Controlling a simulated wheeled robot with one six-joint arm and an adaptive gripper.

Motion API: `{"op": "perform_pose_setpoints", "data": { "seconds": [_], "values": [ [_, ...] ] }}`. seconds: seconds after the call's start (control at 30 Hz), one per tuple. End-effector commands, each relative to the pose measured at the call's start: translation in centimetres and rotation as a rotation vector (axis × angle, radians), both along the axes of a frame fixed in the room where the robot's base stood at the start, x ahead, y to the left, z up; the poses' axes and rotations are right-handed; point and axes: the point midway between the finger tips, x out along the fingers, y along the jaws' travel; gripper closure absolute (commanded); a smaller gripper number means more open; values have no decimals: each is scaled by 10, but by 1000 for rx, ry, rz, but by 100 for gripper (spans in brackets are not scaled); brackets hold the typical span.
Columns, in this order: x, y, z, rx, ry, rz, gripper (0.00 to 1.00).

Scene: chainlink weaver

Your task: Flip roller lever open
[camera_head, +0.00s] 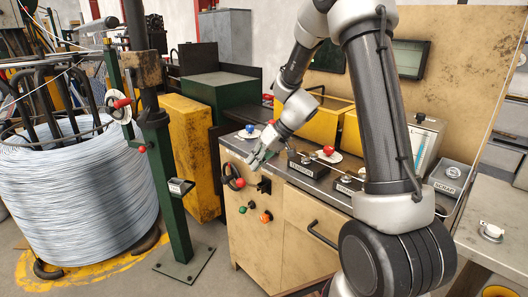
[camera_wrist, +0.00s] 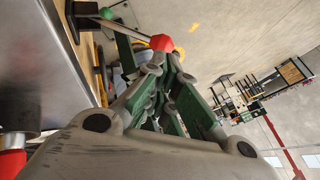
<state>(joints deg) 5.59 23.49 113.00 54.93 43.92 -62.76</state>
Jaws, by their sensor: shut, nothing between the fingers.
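My gripper (camera_head: 259,158) is at the front edge of the machine's counter, tilted down to the left. Its green-padded fingers (camera_wrist: 158,75) come together in the wrist view, shut and empty. A red knob (camera_wrist: 161,42) on a metal rod shows just beyond the fingertips; I cannot tell whether they touch. In the head view a red knob (camera_head: 240,182) by a black ring is on the front panel, just below and left of my gripper. Another red-knobbed lever (camera_head: 328,150) stands on the counter to the right. No label readably marks the roller lever.
A blue knob (camera_head: 249,128) is on the counter behind my gripper. Green (camera_head: 243,210) and orange (camera_head: 266,216) buttons are on the front panel. A green post (camera_head: 157,150) and a large wire coil (camera_head: 75,185) stand left. Floor before the panel's left side is clear.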

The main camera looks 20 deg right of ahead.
Motion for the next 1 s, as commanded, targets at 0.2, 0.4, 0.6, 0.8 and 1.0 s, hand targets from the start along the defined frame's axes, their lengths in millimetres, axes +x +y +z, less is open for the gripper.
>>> {"op": "perform_pose_setpoints", "data": {
  "seconds": [0.2, 0.4, 0.6, 0.8, 1.0],
  "values": [
    [9, 19, -29, -1, 2, 1, 100],
    [13, 27, -39, -1, 0, 1, 100],
    [13, 27, -40, 0, -1, 1, 100],
    [13, 27, -40, -2, -1, 1, 100],
    [11, 22, -43, -35, -14, 2, 100]
  ]
}}
